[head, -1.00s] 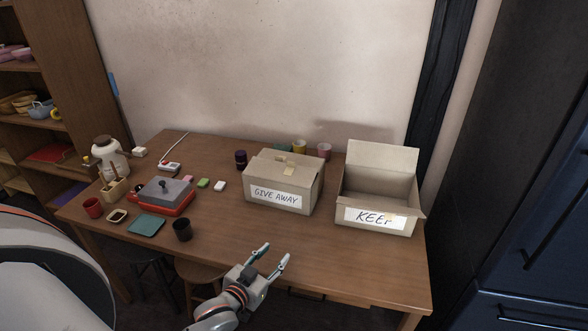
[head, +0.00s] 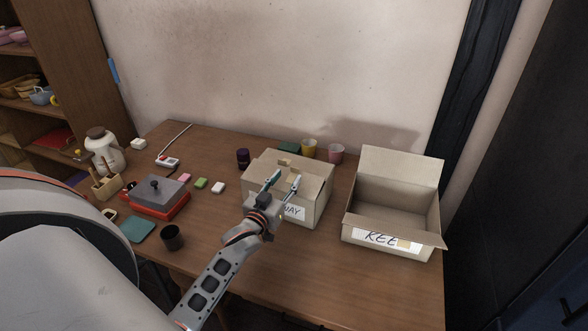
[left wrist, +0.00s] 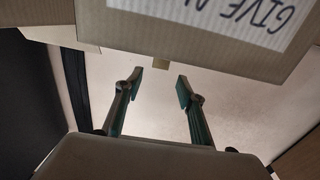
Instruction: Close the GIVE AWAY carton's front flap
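The GIVE AWAY carton (head: 312,207) is a tan box in the middle of the table, its top mostly covered by flaps. My left gripper (head: 286,180) is open and empty, in front of the carton in the head view, its fingertips overlapping the top front edge. It hides much of the white label (head: 296,213). I cannot tell whether the fingers touch the carton or how the front flap lies. In the left wrist view the carton (left wrist: 120,22) fills the top with its label upside down, and the open fingers (left wrist: 160,80) show against the wall. My right gripper is not in view.
The open KEEP carton (head: 388,243) stands to the right, its back flap raised. Cups (head: 309,149) stand behind the GIVE AWAY carton. A red-and-grey device (head: 160,195), a dark cup (head: 172,237) and small blocks lie left. The table's front middle is clear.

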